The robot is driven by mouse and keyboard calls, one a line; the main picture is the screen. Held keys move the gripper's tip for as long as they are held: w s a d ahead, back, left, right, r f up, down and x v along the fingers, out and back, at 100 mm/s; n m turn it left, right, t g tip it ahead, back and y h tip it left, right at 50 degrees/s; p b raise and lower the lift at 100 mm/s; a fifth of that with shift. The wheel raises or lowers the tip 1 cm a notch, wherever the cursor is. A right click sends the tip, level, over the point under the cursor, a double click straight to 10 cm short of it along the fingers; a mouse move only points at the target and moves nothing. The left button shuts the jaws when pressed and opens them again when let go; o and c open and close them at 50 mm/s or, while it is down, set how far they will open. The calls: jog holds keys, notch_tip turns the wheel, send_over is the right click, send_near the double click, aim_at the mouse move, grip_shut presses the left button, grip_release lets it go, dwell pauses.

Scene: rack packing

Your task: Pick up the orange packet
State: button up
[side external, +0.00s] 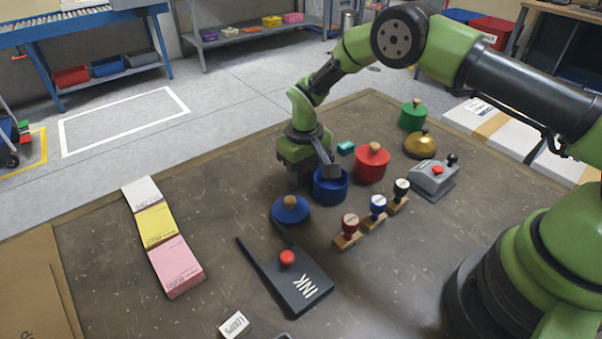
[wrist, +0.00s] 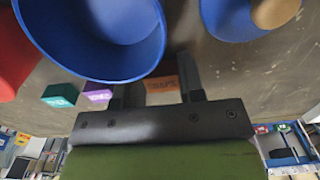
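The orange packet (wrist: 162,85) shows in the wrist view as a small block with dark lettering on the table. It lies between the two fingers of my gripper (wrist: 155,80) as seen there. The fingers stand apart, with a gap beside the packet on the left; I see no grip on it. In the side view my gripper (side external: 325,165) is low over the table, just behind the blue pot (side external: 330,187). The orange packet is hidden in that view.
A purple packet (wrist: 97,91) and a teal packet (wrist: 60,95) lie beside the orange one. The open blue pot is very close to the fingers. A red pot (side external: 372,165), blue lid (side external: 290,210) and several stamps stand nearby. The table's left side holds paper pads (side external: 172,262).

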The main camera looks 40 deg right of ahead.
jog(key=shift+c, duration=1.3)
